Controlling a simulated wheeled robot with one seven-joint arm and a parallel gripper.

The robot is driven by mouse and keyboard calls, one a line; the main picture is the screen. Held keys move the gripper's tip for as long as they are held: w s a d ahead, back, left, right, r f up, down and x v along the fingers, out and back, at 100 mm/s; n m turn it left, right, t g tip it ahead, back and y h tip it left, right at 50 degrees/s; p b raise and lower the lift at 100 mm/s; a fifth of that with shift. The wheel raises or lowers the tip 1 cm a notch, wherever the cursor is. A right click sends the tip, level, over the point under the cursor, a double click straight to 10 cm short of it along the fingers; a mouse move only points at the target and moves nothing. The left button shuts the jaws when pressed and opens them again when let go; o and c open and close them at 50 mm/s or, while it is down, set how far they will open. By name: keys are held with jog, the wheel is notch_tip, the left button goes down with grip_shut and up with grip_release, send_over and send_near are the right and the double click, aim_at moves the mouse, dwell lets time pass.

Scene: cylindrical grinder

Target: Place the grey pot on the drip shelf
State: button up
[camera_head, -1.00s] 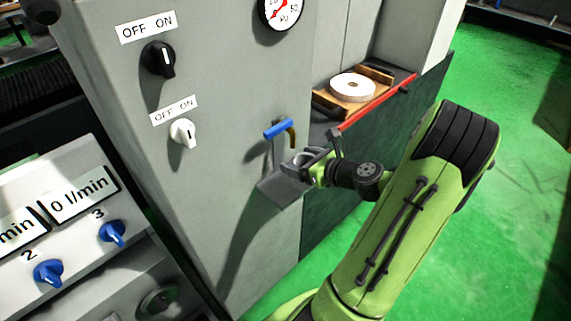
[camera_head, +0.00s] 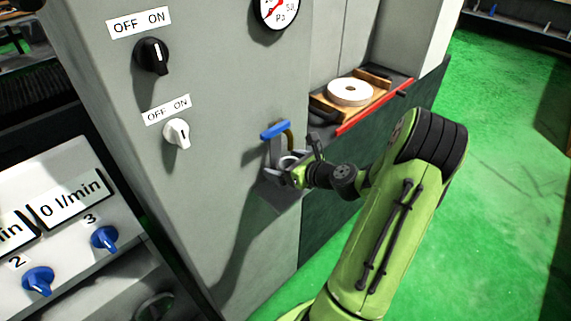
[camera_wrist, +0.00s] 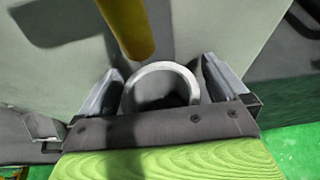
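The grey pot (camera_wrist: 162,70) shows in the wrist view as a round pale rim with a dark inside, between the two fingers of my gripper (camera_wrist: 163,82). The fingers sit close against its sides. In the head view the pot (camera_head: 288,161) is small and partly hidden by my gripper (camera_head: 286,170). The grey drip shelf (camera_head: 276,198) juts from the machine wall below the tap, and the pot is over it. I cannot tell whether the pot's base touches the shelf. The brass spout (camera_wrist: 130,28) hangs just above the pot's far left rim.
The tap's blue handle (camera_head: 275,130) is close above my gripper. The grey machine wall (camera_head: 215,190) stands directly behind the shelf. A wooden holder with a white wheel (camera_head: 350,92) lies on a ledge at the right. Green floor is open at the right.

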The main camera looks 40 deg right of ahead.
jog(key=shift+r, duration=0.15)
jog(key=p+v, duration=0.3)
jog(key=v, duration=0.9)
jog(key=w+a+r+n+g+y, duration=0.15)
jog(key=a+n+g, duration=0.25)
jog(key=a+n, duration=0.45)
jog(key=w+a+n+g+y, duration=0.1)
jog(key=w+a+n+g, duration=0.15)
jog(key=a+n, duration=0.6)
jog(key=s+a+r+n+h, duration=0.1)
jog(key=s+a+r+n, duration=0.3)
jog(key=n, duration=0.5)
jog(key=s+a+r+n+g+h, duration=0.1)
jog(key=s+a+r+n, duration=0.3)
jog(key=s+n, duration=0.5)
jog(key=shift+a+r+n+h, duration=0.25)
jog(key=shift+a+h, duration=0.2)
jog(key=shift+a, duration=0.3)
jog(key=shift+g, duration=0.25)
notch_tip(320, 180, up, 4)
jog(key=p, duration=0.3)
jog(key=shift+p, duration=0.35)
